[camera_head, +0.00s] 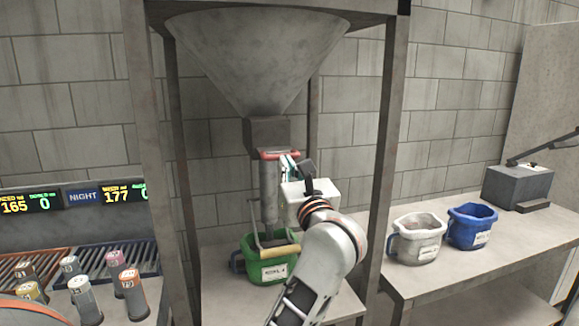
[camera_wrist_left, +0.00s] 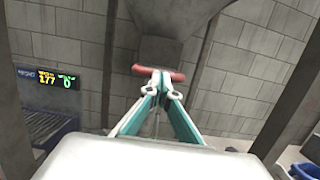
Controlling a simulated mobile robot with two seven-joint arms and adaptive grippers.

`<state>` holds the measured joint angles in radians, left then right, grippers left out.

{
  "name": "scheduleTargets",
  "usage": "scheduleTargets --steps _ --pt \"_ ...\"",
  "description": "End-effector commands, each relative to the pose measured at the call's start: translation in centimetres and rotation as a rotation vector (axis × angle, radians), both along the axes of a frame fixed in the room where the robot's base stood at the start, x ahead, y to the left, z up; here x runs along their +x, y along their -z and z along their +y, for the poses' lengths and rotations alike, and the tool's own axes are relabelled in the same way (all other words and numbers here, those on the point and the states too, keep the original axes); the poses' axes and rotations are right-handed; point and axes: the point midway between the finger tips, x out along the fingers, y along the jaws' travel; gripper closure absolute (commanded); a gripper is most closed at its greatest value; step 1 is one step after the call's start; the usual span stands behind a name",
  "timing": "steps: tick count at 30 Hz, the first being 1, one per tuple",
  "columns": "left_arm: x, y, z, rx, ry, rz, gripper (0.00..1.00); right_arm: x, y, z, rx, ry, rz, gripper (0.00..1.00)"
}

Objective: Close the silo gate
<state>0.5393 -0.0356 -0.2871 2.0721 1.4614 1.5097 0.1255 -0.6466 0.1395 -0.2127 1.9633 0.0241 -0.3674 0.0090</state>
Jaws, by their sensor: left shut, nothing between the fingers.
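The silo is a grey metal cone (camera_head: 255,55) in a frame, with a square outlet (camera_head: 266,133) below it. A red gate handle (camera_head: 268,154) sticks out under the outlet; in the wrist view it is a red bar (camera_wrist_left: 148,71). A grey tube (camera_head: 269,190) hangs below the gate, above a green bucket (camera_head: 255,268) with a label. My right gripper is out of view.
A white bucket (camera_head: 416,240) and a blue bucket (camera_head: 471,228) stand on the bench at right, near a dark grey box (camera_head: 517,186). Frame posts (camera_head: 390,130) stand either side of the silo. Several capped jars (camera_head: 85,298) stand at lower left.

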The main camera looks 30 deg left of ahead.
Motion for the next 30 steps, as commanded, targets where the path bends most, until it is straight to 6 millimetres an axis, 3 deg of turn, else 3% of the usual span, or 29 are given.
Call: scheduleTargets --steps 7,14,30 --pt "0.2 0.0 0.2 0.001 -0.001 0.0 1.0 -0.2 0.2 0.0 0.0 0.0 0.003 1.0" --pt "1.8 0.0 2.1 0.001 -0.001 0.0 1.0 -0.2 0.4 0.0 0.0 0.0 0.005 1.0" --pt "1.8 0.3 1.2 0.0 -0.001 0.0 1.0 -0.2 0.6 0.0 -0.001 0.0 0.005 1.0"
